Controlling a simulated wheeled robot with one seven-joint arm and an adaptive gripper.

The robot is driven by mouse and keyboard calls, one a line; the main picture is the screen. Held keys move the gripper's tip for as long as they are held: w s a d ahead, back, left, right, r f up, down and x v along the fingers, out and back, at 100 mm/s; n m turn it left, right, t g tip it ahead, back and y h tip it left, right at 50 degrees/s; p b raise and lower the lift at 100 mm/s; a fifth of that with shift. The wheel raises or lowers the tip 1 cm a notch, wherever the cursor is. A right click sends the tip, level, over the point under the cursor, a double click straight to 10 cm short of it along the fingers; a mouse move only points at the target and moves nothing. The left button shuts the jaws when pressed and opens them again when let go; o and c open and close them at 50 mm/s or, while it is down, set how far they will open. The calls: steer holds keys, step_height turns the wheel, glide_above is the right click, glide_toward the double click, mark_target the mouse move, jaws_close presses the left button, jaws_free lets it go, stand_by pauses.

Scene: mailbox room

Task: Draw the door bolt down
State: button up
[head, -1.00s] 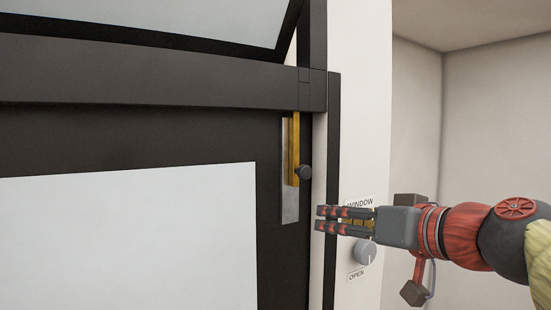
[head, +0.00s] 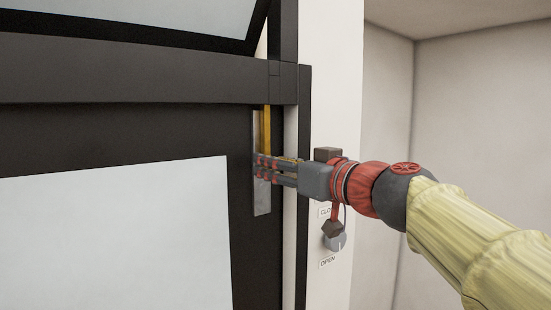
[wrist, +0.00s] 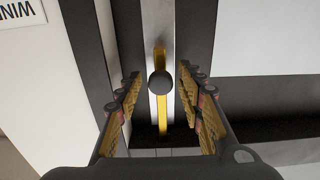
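The door bolt is a brass bar (head: 266,128) on a narrow grey metal plate (head: 262,206) at the right edge of the dark door. It shows in the wrist view as a yellow strip (wrist: 163,118) with a round dark knob (wrist: 160,84). My gripper (head: 258,167) is at the plate, its fingers covering the knob in the head view. In the wrist view my gripper (wrist: 160,76) is open, one finger on each side of the knob, with gaps to both. Whether the fingertips reach past the knob in depth is unclear.
A pale post (head: 338,100) stands right of the door frame. A tilted glass pane (head: 130,15) is above the door's crossbar (head: 130,78). Open room lies to the right.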

steer(key=shift+w+a, duration=0.1)
steer(key=shift+c, duration=0.8)
steer(key=c, duration=0.7)
jaws_close()
